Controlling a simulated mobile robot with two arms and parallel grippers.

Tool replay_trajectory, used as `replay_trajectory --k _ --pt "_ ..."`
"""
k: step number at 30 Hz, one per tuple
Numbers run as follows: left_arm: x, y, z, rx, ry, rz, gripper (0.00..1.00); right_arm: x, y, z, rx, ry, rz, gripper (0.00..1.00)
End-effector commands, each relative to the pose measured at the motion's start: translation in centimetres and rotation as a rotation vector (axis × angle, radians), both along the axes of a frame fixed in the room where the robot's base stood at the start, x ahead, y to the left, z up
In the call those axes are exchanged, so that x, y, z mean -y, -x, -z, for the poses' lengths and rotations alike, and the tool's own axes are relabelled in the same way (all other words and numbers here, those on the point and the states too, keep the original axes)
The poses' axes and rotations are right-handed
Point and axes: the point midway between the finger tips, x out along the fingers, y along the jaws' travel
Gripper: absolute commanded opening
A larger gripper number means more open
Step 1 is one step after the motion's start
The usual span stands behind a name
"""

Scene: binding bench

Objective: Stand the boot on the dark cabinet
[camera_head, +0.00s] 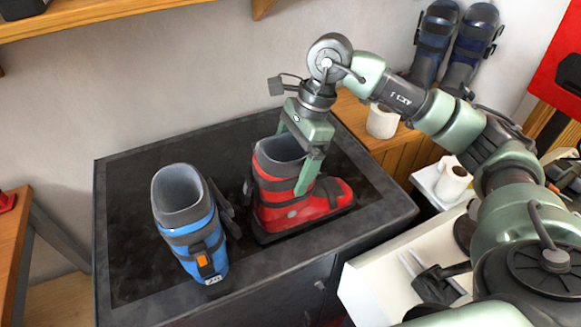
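A red boot (291,212) with a dark grey cuff stands upright on the dark cabinet (130,282), its toe pointing right. A blue boot (188,228) with an orange buckle stands left of it on the same top, apart from it. My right gripper (291,160) points down over the red boot, one finger behind the cuff and one in front. The far fingertip is hidden behind the cuff, and I cannot tell whether the fingers press on it. My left gripper is not in view.
Two dark blue boots (466,48) stand at the back right. White rolls (382,121) and (453,180) are right of the cabinet. A wooden shelf (120,12) hangs on the wall. The cabinet top's back left is bare.

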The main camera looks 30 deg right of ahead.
Motion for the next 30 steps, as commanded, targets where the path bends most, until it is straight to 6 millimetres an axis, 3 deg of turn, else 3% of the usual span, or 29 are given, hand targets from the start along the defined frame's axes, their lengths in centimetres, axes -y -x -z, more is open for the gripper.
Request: replay_trajectory --k 4,14,15,25,30 --pt "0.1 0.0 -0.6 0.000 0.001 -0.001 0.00 0.0 0.0 1.4 0.001 -0.001 -0.001 0.27" --pt "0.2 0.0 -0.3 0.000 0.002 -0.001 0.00 0.0 -0.1 1.8 0.005 -0.002 -0.001 0.27" --pt "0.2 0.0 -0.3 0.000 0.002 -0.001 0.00 0.0 0.0 1.9 0.000 0.001 0.000 1.00" --pt "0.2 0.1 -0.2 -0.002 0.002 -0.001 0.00 0.1 0.0 1.6 0.001 0.000 0.000 1.00" --pt "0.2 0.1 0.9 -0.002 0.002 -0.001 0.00 1.0 -0.1 -0.7 0.007 0.000 0.001 1.00"
